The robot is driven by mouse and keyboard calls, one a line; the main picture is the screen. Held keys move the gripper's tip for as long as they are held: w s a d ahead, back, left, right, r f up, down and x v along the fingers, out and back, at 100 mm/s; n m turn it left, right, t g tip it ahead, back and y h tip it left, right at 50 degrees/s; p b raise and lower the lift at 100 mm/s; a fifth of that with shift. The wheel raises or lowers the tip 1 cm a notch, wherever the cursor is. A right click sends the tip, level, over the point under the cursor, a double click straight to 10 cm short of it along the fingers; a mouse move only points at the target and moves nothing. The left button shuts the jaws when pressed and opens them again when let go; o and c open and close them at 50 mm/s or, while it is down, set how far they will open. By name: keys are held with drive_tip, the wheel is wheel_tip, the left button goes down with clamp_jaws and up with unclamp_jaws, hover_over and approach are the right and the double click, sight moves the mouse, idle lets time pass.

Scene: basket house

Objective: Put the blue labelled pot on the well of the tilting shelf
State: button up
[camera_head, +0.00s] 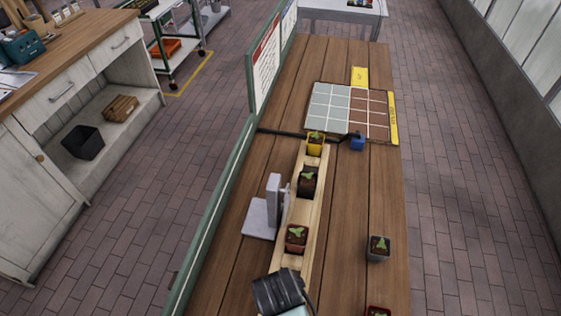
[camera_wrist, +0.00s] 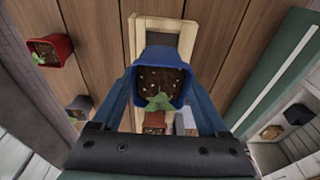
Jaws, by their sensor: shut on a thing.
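The blue labelled pot (camera_wrist: 162,70) holds dark soil and a green seedling. My gripper (camera_wrist: 160,88) is shut on it, with a finger at each side. In the head view my gripper (camera_head: 280,293) is at the near end of the tilting shelf (camera_head: 303,215) and hides the pot. The shelf is a long pale wooden beam beside a grey stand (camera_head: 262,215). It carries a yellow pot (camera_head: 315,143), a black pot (camera_head: 308,181) and a terracotta pot (camera_head: 296,238). In the wrist view the shelf's end (camera_wrist: 142,24) shows behind the pot. I cannot tell whether they touch.
A grey pot (camera_head: 378,248) and a red pot (camera_head: 377,311) stand right of the shelf. A gridded tray (camera_head: 343,110) and a small blue object (camera_head: 358,142) lie farther back. A green-edged board (camera_head: 225,190) runs along the left.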

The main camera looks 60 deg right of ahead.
drive_tip(key=shift+f, duration=2.5)
drive_tip(key=shift+f, duration=0.1)
drive_tip(key=o, duration=1.5)
drive_tip(key=r, duration=0.4)
drive_tip(key=a+r, duration=0.1)
drive_tip(key=r, duration=0.7)
drive_tip(key=shift+s+a, duration=0.3)
drive_tip(key=shift+a, duration=0.05)
